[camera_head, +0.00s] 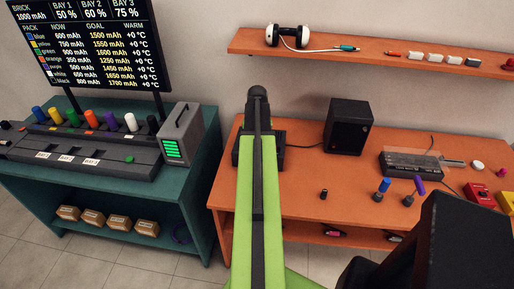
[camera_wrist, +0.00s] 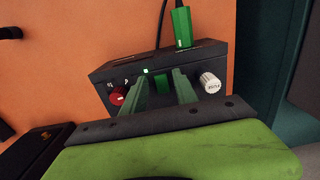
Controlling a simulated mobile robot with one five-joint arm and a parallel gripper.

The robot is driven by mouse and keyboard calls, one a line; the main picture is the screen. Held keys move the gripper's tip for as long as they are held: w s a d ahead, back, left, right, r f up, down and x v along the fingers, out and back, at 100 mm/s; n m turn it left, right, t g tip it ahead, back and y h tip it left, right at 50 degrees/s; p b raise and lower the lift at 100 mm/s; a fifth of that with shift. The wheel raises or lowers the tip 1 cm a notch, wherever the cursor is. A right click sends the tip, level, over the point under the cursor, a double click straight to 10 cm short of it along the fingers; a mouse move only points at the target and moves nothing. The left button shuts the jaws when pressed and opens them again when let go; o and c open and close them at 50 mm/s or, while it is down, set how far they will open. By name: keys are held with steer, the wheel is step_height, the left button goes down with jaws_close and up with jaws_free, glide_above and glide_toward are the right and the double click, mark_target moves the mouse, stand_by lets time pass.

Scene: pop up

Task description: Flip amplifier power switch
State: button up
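The amplifier, a dark grey box (camera_wrist: 215,58), stands on the orange surface in the wrist view. Its front carries a round red control (camera_wrist: 118,97) with white marks at the left, a small lit green light (camera_wrist: 145,71), and a white knob (camera_wrist: 210,82) at the right. A green plug (camera_wrist: 182,27) with a black cable is in its top. My gripper (camera_wrist: 162,80) is open, its two green fingers apart and empty in front of the panel, right of the red control. I cannot tell whether they touch it. In the head view my arm hides most of this area.
The orange desk (camera_head: 300,190) holds a black speaker (camera_head: 348,127) and a dark flat device (camera_head: 410,163) to the right. A shelf (camera_head: 360,52) with headphones (camera_head: 287,36) hangs above. A teal bench (camera_head: 195,172) with battery packs and a screen (camera_head: 85,45) stands left.

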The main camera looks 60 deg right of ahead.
jaws_close()
steer(key=shift+w+d+g+y+b, duration=0.2)
steer(key=shift+d+y, duration=0.1)
steer(key=shift+y, duration=0.2)
steer(key=shift+w+d+g+y+b, duration=0.1)
steer(key=shift+d+g+y, duration=0.15)
steer(key=shift+y, duration=0.25)
steer(key=shift+s+g+y+b, duration=0.15)
steer(key=shift+g+y+b, duration=0.15)
steer(key=shift+y, duration=0.5)
steer(key=shift+a, duration=0.1)
steer(key=shift+o, duration=1)
jaws_free()
